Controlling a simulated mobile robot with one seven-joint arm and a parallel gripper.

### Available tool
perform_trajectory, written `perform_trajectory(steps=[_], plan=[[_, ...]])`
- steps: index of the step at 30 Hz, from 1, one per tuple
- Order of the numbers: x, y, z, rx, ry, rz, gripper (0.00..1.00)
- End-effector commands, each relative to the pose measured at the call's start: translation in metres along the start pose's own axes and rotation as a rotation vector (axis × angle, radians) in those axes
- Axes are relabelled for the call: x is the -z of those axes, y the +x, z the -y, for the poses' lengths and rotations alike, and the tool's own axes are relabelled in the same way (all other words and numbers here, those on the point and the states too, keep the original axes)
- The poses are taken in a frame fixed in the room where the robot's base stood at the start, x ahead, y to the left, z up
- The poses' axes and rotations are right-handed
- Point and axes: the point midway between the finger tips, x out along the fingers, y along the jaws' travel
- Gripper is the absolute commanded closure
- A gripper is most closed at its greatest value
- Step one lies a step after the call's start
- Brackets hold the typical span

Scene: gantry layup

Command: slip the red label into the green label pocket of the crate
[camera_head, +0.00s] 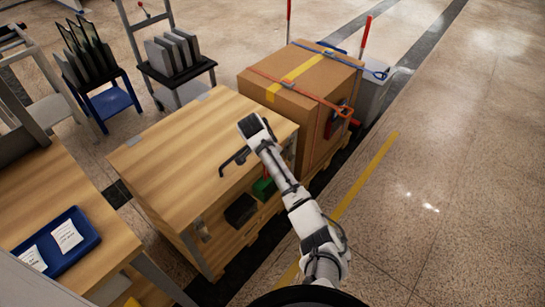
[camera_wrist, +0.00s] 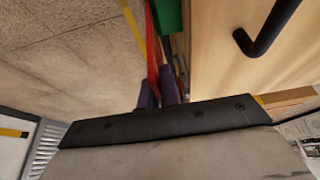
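The red label (camera_wrist: 153,48) shows nearly edge-on in the wrist view. Its near end runs down between the two dark fingers of my gripper (camera_wrist: 158,93), which is shut on it. The green label pocket (camera_wrist: 168,14) is at the top of the wrist view, on the side of the wooden crate (camera_wrist: 225,75). The label lies just left of the pocket in that picture; I cannot tell whether they touch. In the head view the green pocket (camera_head: 264,187) is on the crate's (camera_head: 190,150) side face, partly behind my arm.
A black bent handle (camera_head: 236,159) sticks out by the crate, and it is close in the wrist view (camera_wrist: 268,30). A black box (camera_head: 240,210) is on the same face. A strapped cardboard box (camera_head: 300,80) stands behind. Open floor (camera_head: 440,180) lies to the right.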

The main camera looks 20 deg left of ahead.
Motion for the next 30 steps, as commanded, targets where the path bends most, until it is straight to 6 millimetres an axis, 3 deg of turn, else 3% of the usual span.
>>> perform_trajectory(steps=[6,30], plan=[[-0.001,-0.002,0.0,0.0,-0.001,0.002,1.0],[-0.027,0.061,0.0,0.0,-0.001,0.002,1.0]])
